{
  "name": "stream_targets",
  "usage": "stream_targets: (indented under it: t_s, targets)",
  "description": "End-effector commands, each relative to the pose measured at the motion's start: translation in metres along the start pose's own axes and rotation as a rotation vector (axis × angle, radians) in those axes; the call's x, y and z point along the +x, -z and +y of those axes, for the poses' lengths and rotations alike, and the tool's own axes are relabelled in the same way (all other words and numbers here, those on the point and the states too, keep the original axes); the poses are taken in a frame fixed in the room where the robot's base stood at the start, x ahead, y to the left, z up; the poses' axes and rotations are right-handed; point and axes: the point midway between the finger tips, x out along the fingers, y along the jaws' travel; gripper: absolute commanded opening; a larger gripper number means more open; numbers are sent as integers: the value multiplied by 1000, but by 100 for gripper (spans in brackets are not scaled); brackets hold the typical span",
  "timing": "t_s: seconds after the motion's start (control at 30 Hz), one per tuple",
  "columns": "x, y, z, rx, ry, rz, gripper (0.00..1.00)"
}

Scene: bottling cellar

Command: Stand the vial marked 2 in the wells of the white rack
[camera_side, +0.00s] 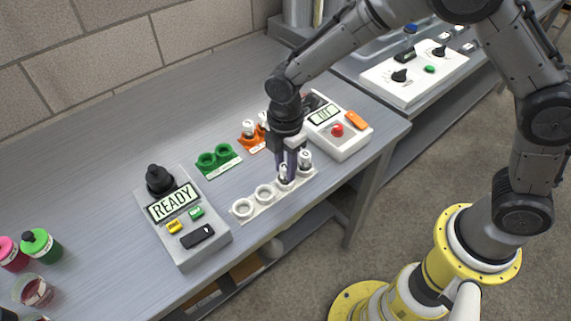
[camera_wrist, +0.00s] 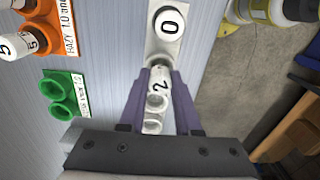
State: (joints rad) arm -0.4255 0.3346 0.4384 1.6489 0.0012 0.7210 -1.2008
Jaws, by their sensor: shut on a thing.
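The vial marked 2 (camera_wrist: 158,82) is white-topped and sits between the two fingers of my gripper (camera_wrist: 160,78), which is shut on it. In the side view, my gripper (camera_side: 287,168) points down over the white rack (camera_side: 256,210), at the well beside the vial marked 0. The held vial (camera_side: 284,179) is at that well; I cannot tell if its base is seated. The vial marked 0 (camera_wrist: 168,24) stands in the rack's end well and also shows in the side view (camera_side: 305,160). The two wells at the other end are empty.
An empty green rack (camera_side: 219,160) and an orange rack (camera_wrist: 75,12) with vials stand behind the white rack. A READY console (camera_side: 183,225) is to the left, and a box with a red button (camera_side: 337,130) to the right. Jars stand far left.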

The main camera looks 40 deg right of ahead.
Motion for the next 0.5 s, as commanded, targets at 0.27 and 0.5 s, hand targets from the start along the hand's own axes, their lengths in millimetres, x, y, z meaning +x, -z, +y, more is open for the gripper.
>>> stream_targets:
  t_s: [0.27, 0.5]
  targets:
    - [2, 0, 0, 0, 0, 0, 39]
    - [2, 0, 0, 0, 0, 0, 67]
